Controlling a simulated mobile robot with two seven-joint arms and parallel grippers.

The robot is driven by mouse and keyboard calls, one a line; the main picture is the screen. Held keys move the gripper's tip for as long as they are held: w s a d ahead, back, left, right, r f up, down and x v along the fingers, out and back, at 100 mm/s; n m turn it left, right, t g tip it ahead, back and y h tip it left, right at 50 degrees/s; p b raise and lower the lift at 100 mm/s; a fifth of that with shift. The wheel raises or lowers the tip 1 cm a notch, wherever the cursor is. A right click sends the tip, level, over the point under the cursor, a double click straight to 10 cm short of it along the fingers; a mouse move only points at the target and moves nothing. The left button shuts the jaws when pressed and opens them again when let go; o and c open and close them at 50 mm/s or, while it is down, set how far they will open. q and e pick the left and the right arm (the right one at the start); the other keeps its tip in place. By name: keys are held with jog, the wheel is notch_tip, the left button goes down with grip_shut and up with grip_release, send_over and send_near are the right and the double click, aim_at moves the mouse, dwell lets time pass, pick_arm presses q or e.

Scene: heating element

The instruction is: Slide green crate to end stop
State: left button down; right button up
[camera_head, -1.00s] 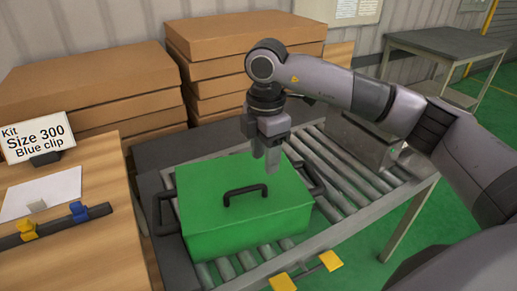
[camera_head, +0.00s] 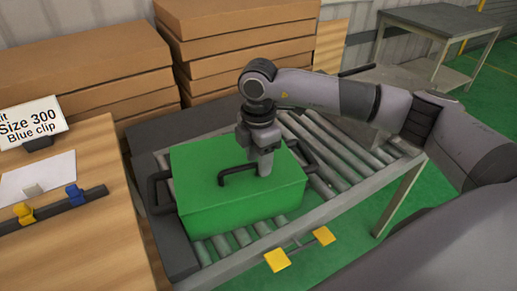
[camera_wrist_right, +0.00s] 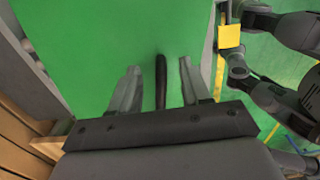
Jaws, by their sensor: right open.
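The green crate (camera_head: 240,205) sits on the roller conveyor (camera_head: 340,160), with a black handle (camera_head: 222,179) on its lid and black handles on its sides. My right gripper (camera_head: 265,168) is down at the lid handle. In the right wrist view my right gripper (camera_wrist_right: 160,85) is open, with one finger on each side of the black handle (camera_wrist_right: 161,80) and gaps on both sides. The crate lid (camera_wrist_right: 100,40) fills much of that view. My left gripper does not show in the head view.
A dark block (camera_head: 160,230) runs along the conveyor's left end, close to the crate. A wooden table (camera_head: 100,220) stands at left with clips on a rail. Cardboard boxes (camera_head: 90,75) are stacked behind. Rollers right of the crate are bare.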

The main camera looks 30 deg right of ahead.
grip_shut()
dwell(1.4)
